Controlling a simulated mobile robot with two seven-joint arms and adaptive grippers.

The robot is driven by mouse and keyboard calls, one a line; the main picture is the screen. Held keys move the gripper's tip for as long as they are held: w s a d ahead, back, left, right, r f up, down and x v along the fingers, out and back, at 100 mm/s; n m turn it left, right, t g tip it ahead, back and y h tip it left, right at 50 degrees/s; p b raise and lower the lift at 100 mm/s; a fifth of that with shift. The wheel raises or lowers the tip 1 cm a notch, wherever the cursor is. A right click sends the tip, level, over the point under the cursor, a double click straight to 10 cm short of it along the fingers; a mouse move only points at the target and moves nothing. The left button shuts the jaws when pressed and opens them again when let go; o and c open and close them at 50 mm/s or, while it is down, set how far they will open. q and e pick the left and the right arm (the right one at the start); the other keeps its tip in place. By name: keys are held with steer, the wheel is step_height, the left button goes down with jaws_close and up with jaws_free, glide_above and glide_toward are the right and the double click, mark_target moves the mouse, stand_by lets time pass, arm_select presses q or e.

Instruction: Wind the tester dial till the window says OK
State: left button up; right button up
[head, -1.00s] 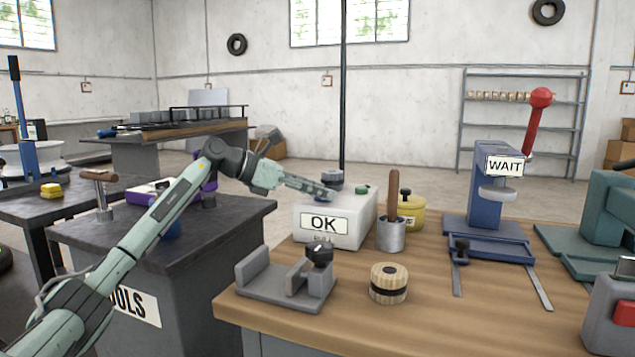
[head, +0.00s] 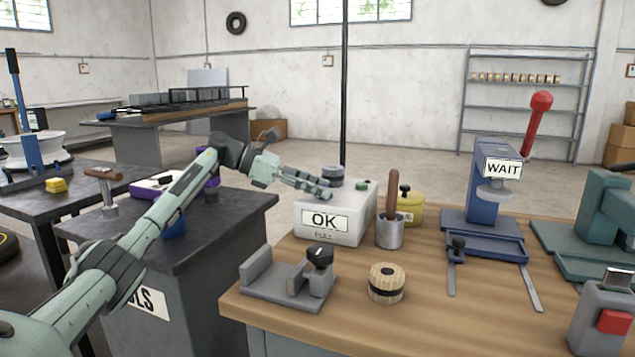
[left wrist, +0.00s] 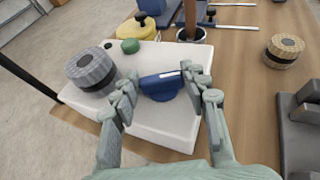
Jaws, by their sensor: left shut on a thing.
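The white tester (head: 331,229) stands at the left back of the wooden bench. Its front window (head: 324,221) reads OK, with a smaller word below it that looks like FULL. The blue dial (left wrist: 161,88) sits on the tester's top and shows in the left wrist view. My left gripper (head: 318,188) reaches over the top from the left and is shut on the dial, one finger on each side. In the head view the fingers hide the dial. The right gripper is not in view.
A grey ribbed cylinder (left wrist: 90,69) and a green button (left wrist: 130,46) are on the tester's top, close to my fingers. A cup with a wooden handle (head: 390,231) and a yellow pot (head: 411,208) stand just right. A blue press (head: 488,205) shows WAIT.

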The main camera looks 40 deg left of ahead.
arm_select(q)
steer(key=shift+f, duration=0.1)
stand_by(0.3)
steer(key=o, duration=1.2)
steer(key=shift+c, duration=0.2)
steer(key=v, duration=1.2)
